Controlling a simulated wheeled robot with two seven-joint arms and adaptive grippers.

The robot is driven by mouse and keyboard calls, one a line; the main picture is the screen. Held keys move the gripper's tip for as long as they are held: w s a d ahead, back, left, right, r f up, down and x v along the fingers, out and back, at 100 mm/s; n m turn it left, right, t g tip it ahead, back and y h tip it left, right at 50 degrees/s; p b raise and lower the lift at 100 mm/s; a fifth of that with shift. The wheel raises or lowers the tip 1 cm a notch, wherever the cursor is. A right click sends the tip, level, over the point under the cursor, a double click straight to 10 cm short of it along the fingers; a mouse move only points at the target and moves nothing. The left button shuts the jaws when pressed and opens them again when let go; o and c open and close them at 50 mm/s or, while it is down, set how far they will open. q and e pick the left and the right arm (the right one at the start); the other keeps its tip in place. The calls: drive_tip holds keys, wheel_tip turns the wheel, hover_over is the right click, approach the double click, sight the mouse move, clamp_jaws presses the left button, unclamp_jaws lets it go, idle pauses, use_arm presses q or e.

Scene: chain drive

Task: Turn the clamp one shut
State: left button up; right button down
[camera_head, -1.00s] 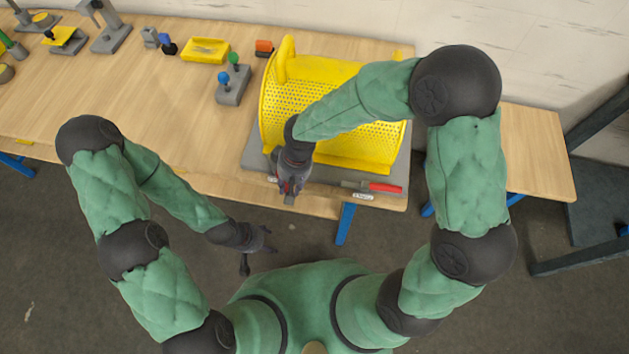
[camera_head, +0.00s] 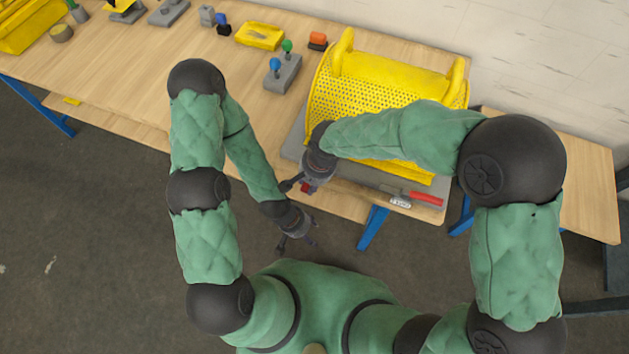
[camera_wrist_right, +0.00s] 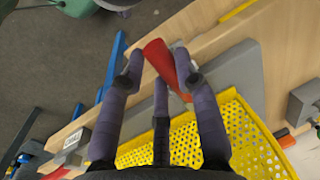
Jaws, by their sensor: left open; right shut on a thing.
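The yellow perforated guard (camera_head: 390,85) stands on a grey base plate (camera_head: 294,146) on the bench. My right gripper (camera_head: 303,186) is at the plate's front left corner. In the right wrist view it is shut on a red clamp handle (camera_wrist_right: 160,60), which lies slanted between the fingers near the plate's edge. The clamp's metal body is mostly hidden. My left gripper (camera_head: 297,244) is open and empty, in front of the bench.
A grey block with blue and green knobs (camera_head: 283,75) stands left of the guard. The bench's front edge (camera_head: 200,157) runs close to both grippers.

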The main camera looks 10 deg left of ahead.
idle(0.4)
drive_tip(key=c, duration=0.9)
unclamp_jaws()
drive_tip(key=shift+a, duration=0.1)
wheel_tip(320, 180, up, 12)
drive_tip(key=d, duration=0.2)
drive_tip(key=shift+s+d, duration=0.15)
drive_tip(key=shift+d, duration=0.05)
drive_tip(key=shift+s+f, duration=0.1)
drive_tip(key=shift+f, duration=0.05)
